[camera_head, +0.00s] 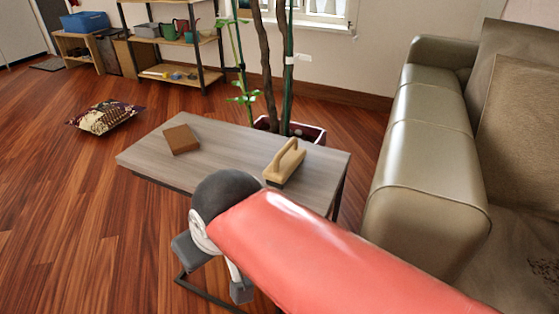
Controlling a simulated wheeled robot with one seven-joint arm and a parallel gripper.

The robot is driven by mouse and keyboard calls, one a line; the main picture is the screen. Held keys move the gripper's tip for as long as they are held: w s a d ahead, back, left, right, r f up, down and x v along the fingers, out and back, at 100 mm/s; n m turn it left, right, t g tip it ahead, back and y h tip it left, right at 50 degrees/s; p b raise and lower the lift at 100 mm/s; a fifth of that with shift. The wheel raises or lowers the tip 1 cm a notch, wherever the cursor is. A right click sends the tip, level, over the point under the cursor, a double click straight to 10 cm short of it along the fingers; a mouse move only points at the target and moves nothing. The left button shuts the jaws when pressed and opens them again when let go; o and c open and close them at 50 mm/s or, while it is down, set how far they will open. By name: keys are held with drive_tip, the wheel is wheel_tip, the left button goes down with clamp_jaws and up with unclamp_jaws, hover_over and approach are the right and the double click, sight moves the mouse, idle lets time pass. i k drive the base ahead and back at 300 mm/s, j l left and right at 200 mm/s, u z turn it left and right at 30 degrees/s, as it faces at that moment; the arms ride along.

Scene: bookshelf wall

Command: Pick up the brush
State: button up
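The brush (285,163) has a pale wooden arched handle and a dark base. It rests on the right part of the grey wood-topped table (225,150), with its handle upward. My gripper (215,271) is at the lower left of my red arm, in front of the table's near edge and nearer to me than the brush. Its two grey fingers are spread apart with nothing seen between them. It is apart from the brush. My arm hides part of the table's near edge.
A brown block (181,139) lies on the table's left part. A potted plant (270,80) stands behind the table. A beige sofa (425,150) is close on the right. A patterned cushion (105,117) lies on the floor. Shelves (180,40) stand behind.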

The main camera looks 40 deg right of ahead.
sight(285, 162)
drive_tip(key=z, duration=0.4)
drive_tip(key=k+z, duration=0.15)
drive_tip(key=z, duration=0.25)
drive_tip(key=l+z, duration=0.1)
drive_tip(key=z, duration=0.3)
drive_tip(key=k+l+z, duration=0.1)
drive_tip(key=z, duration=0.3)
